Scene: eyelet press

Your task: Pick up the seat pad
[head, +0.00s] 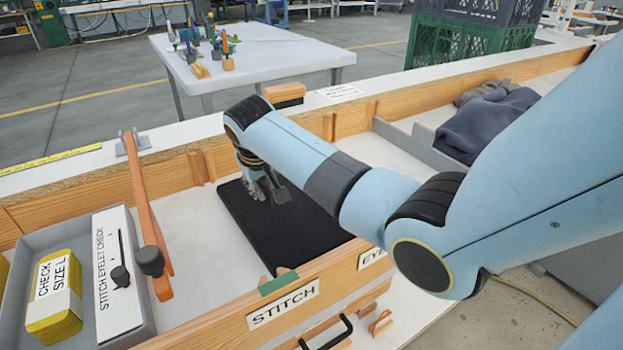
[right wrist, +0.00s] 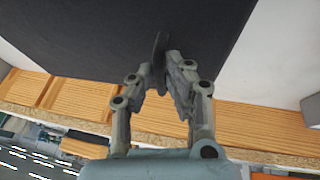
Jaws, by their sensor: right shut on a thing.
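The seat pad (head: 300,231) is a flat, dark rectangular slab in the middle of the wooden-framed bench, behind the STITCH label. It also fills the top of the right wrist view (right wrist: 90,30). My right gripper (head: 268,196) comes down over its far left part. In the right wrist view the fingers (right wrist: 162,72) are closed together on a thin, dark upright piece at the pad, and their tips are partly hidden by it. The pad looks level; I cannot tell whether it is clear of the bench. My left gripper is not in view.
An orange lever (head: 148,205) stands left of the pad, beside a grey tray (head: 92,222) holding a yellow box (head: 54,305) and a white check box (head: 115,262). Dark cloth (head: 487,125) lies at right. Wooden rails (head: 320,288) border the bench.

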